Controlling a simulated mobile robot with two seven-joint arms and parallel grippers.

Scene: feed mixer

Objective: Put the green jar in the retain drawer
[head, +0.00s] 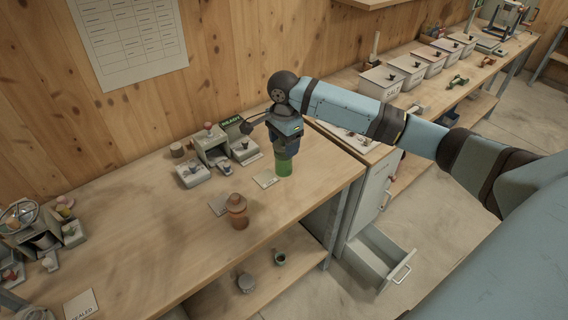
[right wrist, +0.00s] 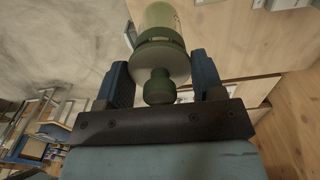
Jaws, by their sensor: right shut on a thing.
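The green jar (head: 284,166) is upright under my right gripper (head: 287,147) at the bench's back right part. I cannot tell whether its base touches the bench. In the right wrist view the jar (right wrist: 160,25) has a dark green collar and a knob between the fingers of my right gripper (right wrist: 162,85), which is shut on the knob. An open, empty-looking drawer (head: 372,256) with a pale handle sticks out low from a grey cabinet right of the bench; I cannot read a label on it. My left gripper is out of view.
An orange-brown jar (head: 237,212) stands on the bench (head: 160,235) left of the green jar, among small pale cards. A device with a READY sign (head: 231,121) stands behind. Lidded bins (head: 381,83) line the far counter. The bench's middle is mostly clear.

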